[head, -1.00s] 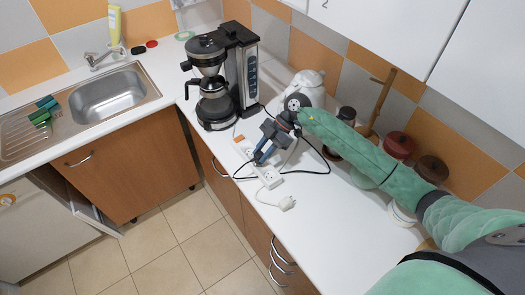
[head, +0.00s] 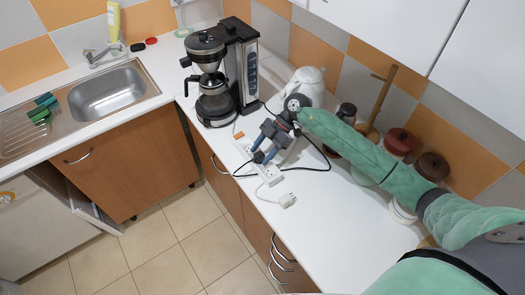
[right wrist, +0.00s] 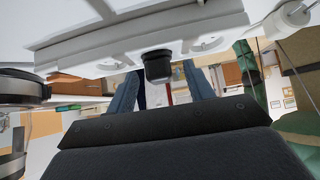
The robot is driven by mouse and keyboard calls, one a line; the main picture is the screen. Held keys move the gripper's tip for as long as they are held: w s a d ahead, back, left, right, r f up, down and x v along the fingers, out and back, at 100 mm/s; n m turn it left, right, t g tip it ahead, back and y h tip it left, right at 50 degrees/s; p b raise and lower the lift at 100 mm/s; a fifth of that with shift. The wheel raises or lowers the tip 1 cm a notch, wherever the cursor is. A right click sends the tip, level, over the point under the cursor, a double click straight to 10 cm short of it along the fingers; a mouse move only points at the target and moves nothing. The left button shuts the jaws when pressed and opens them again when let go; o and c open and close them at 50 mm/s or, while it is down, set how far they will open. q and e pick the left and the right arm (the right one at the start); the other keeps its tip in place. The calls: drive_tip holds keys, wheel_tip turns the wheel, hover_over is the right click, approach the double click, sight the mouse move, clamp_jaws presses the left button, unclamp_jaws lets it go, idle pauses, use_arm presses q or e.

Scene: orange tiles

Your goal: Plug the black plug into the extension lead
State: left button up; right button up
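The white extension lead (head: 246,149) lies on the counter near its front edge; its socket face crosses the top of the right wrist view (right wrist: 140,40). The black plug (head: 259,157) sits at a middle socket of the lead. In the right wrist view the plug (right wrist: 157,66) points into the strip between two empty sockets and looks seated; its full depth cannot be judged. My right gripper (head: 265,150) is open just above it, with blue fingers on either side and gaps between them and the plug. My left gripper is not in view.
A white plug (head: 288,200) lies loose in front of the lead. A coffee maker (head: 212,95) stands behind left. A white kettle (head: 308,84) and brown-lidded jars (head: 400,141) stand along the wall. A black cable loops around the gripper. The counter's front right is clear.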

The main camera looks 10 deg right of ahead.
drive_tip(key=shift+r, duration=0.1)
drive_tip(key=shift+r+p, duration=0.5)
drive_tip(key=shift+r, duration=0.1)
wheel_tip(320, 180, up, 3)
drive_tip(key=shift+f+p, duration=0.15)
drive_tip(key=shift+p, duration=0.75)
drive_tip(key=s+d+r, duration=0.7)
drive_tip(key=s+d, duration=0.1)
drive_tip(key=shift+d, duration=0.2)
